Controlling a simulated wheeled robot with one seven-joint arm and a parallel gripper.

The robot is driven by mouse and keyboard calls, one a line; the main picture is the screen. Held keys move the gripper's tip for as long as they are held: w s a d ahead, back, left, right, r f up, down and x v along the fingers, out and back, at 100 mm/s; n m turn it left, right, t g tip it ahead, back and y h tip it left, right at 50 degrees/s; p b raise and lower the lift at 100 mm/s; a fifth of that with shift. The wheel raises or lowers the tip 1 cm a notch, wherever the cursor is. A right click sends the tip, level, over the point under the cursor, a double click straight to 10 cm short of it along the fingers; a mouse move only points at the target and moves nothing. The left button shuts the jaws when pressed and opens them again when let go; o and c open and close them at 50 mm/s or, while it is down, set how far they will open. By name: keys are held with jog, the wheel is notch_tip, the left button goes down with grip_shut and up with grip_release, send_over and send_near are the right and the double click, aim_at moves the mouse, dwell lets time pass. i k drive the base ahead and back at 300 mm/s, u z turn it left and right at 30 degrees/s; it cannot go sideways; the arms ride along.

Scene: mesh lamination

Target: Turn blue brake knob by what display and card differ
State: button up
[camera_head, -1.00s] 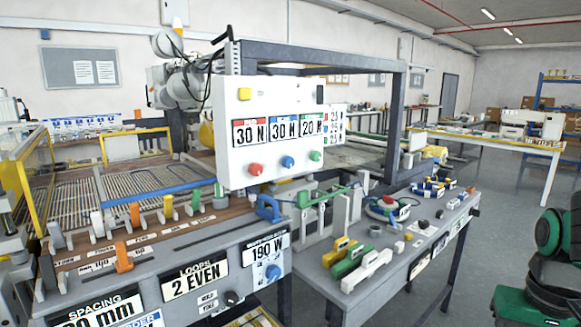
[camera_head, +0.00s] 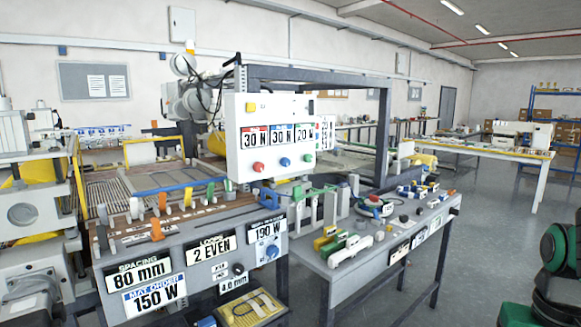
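A white control box (camera_head: 240,170) hangs on the dark frame in the middle. Its red-topped and blue-topped displays read 30 N. The blue-topped display (camera_head: 280,135) is in the middle, and the green-topped display reads 20 N. Below them sit a red knob (camera_head: 258,166), the blue knob (camera_head: 284,162) and a green knob (camera_head: 307,158). A small card (camera_head: 326,132) with stacked rows is at the box's right side. Its figures are too small to read surely. My gripper is not in view.
Another blue knob (camera_head: 271,252) is on the front panel below the 190 W label. Plates there read 80 mm, 150 W and 2 EVEN. A grey side table (camera_head: 330,270) holds coloured blocks and a red button. A green and black object (camera_head: 553,240) is at the right edge. Open floor lies right.

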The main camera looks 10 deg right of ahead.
aim_at(284, 162)
jog(key=z, duration=0.45)
jog(key=i, duration=1.2)
jog(key=u, duration=0.45)
